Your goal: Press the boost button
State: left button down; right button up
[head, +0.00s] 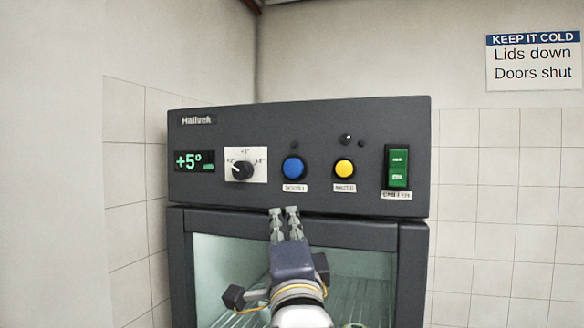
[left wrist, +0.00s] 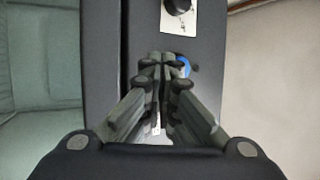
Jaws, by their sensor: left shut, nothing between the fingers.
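A dark control panel (head: 225,123) tops a chiller cabinet. It carries a round blue button (head: 293,168) and a round yellow button (head: 344,168), each above a small white label too blurred to read surely. My left gripper (head: 284,210) is shut and empty, its fingertips pointing up just below the blue button in the head view. In the left wrist view the shut fingertips (left wrist: 164,62) partly cover the blue button (left wrist: 184,66). I cannot tell the gap between them. My right gripper is out of view.
The panel also has a display (head: 194,161) reading +5°, a black dial (head: 242,169) and a green rocker switch (head: 397,167). Below is the glass-fronted cabinet door (head: 362,237). A sign (head: 533,60) hangs on the tiled wall at right.

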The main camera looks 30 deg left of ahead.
aim_at(293, 168)
pick_arm(q)
jog(key=s+a+r+n+g+y, duration=0.1)
jog(key=s+r+y, duration=0.2)
jog(key=s+r, duration=0.2)
notch_tip(293, 168, up, 3)
jog(key=shift+s+f+n+y, duration=0.2)
jog(key=shift+n+y, duration=0.1)
jog(key=shift+y, duration=0.1)
jog(key=shift+w, duration=0.1)
jog(key=w, duration=0.2)
jog(key=w+a, duration=0.1)
jog(key=w, duration=0.2)
jog(key=w+a+b, duration=0.1)
jog(key=w, duration=0.2)
jog(key=shift+w, duration=0.25)
jog(key=shift+w, duration=0.1)
dwell(0.8)
jog(key=shift+w+a, duration=0.1)
jog(key=shift+w, duration=0.2)
